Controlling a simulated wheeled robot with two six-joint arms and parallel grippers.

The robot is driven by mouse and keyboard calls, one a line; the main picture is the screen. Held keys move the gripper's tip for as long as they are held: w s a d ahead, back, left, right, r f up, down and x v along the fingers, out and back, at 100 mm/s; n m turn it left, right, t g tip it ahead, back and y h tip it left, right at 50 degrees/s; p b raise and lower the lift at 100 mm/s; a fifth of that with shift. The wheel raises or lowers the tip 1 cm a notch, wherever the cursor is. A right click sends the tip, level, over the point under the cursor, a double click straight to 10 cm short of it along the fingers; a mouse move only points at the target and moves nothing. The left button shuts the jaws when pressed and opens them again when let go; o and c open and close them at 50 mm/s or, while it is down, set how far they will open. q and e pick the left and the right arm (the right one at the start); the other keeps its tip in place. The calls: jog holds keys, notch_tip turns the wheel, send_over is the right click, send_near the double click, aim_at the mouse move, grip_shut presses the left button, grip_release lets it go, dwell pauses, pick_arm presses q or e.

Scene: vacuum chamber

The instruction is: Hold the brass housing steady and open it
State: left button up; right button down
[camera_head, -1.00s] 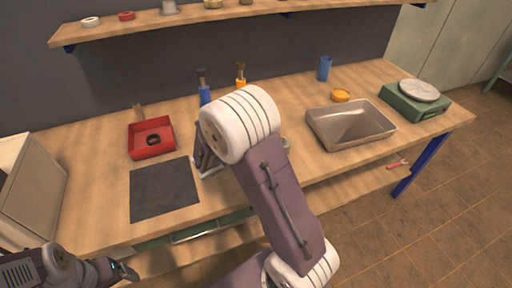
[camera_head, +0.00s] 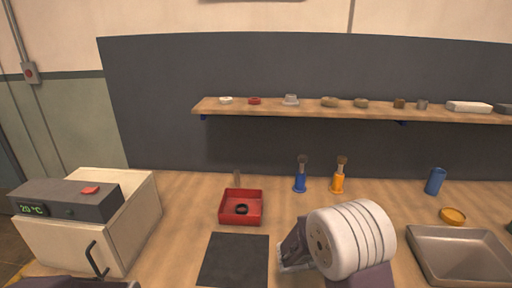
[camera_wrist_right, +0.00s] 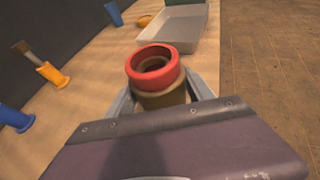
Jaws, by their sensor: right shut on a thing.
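The brass housing (camera_wrist_right: 165,98) shows in the right wrist view as a short brownish cylinder with a red ring-shaped top (camera_wrist_right: 154,67) and a round opening in its middle. The fingers of my right gripper (camera_wrist_right: 163,104) are on either side of the brass body, shut on it, below the red top. In the head view my right gripper (camera_head: 289,254) is mostly hidden behind my white wrist joint, and the housing cannot be seen there. My left gripper is not in view; only a dark piece of what may be my left arm shows at the bottom left edge.
A red tray (camera_head: 226,218) holding a black ring (camera_head: 241,209) and a dark mat (camera_head: 233,262) lie left of my right gripper. Blue (camera_head: 300,184) and orange (camera_head: 338,184) brush holders stand behind it. A metal tray (camera_head: 417,250) is right; a white box (camera_head: 60,245) stands left.

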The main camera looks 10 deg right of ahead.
jog(key=a+f+n+t+y+p, duration=0.1)
jog(key=a+n+t+p, duration=0.1)
jog(key=a, duration=0.4)
jog(key=a+f+n+t+y+p, duration=0.1)
jog(key=a+f+n+t+p, duration=0.1)
jog(key=a, duration=0.4)
jog(key=s+a+f+n+t+y+p, duration=0.1)
jog(key=a+f+n+t+p, duration=0.1)
jog(key=a+p, duration=0.2)
jog(key=shift+s+a+n+t, duration=0.1)
jog(key=shift+a+n+t, duration=0.25)
jog(key=shift+a, duration=1)
jog(key=shift+s+d+f, duration=0.1)
jog(key=shift+f, duration=0.15)
jog(key=shift+m+h, duration=0.3)
jog(key=shift+m, duration=0.25)
